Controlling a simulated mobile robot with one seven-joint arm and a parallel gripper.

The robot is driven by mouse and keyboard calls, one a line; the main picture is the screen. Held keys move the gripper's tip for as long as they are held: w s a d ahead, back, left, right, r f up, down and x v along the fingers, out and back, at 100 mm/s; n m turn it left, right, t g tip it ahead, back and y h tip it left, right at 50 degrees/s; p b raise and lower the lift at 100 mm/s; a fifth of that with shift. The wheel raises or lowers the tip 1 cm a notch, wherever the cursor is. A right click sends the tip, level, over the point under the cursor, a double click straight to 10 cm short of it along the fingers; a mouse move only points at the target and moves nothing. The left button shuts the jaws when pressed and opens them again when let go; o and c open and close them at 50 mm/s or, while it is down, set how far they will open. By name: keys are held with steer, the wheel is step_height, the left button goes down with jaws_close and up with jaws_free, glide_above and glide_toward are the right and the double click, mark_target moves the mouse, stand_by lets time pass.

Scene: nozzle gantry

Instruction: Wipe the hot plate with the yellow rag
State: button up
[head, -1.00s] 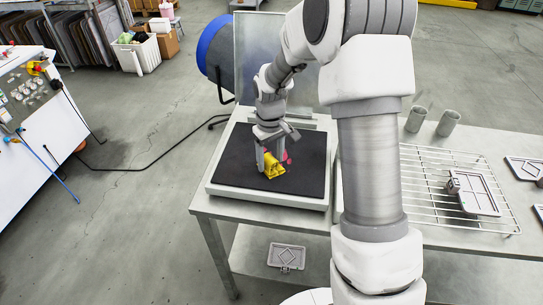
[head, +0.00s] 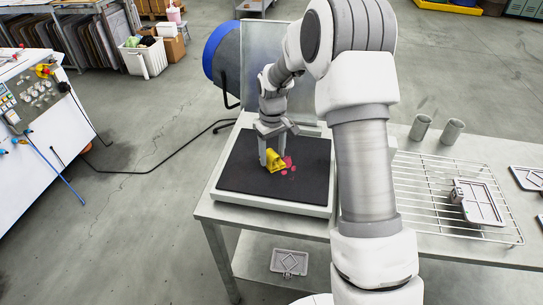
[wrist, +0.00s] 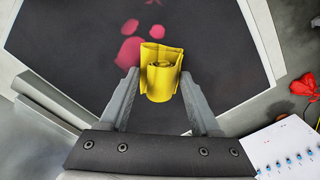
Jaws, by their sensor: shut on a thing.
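The hot plate (head: 232,175) is a black square surface in a pale frame at the left end of the metal table. My gripper (head: 274,162) is shut on the folded yellow rag (head: 276,161) and holds it low over the middle of the plate. In the wrist view the rag (wrist: 161,74) sits between my two fingers (wrist: 160,92). Pink-red spots (head: 287,162) lie on the black surface beside the rag; they show as several blotches in the wrist view (wrist: 131,48). I cannot tell whether the rag presses on the plate.
A metal lid-like panel (head: 262,65) stands behind the plate. To the right are a wire rack (head: 425,205) with a small tray (head: 482,203) and two grey cups (head: 420,127). A white control console (head: 40,140) stands at the left. A blue drum (head: 220,55) stands behind the table.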

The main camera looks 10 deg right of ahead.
steer(key=shift+w+d+f+p, duration=0.1)
steer(key=shift+w+d+p, duration=0.25)
steer(key=shift+w, duration=0.75)
steer(key=shift+w+d+r+p, duration=0.1)
steer(key=shift+w+d, duration=0.45)
steer(key=shift+w, duration=0.5)
steer(key=shift+w+d+f+p, duration=0.1)
steer(key=shift+w+d+p, duration=0.25)
steer(key=shift+w, duration=0.75)
steer(key=shift+d, duration=0.1)
step_height(320, 180, up, 6)
steer(key=p, duration=0.3)
step_height(320, 180, up, 3)
steer(key=shift+p, duration=1.1)
steer(key=shift+s, duration=0.15)
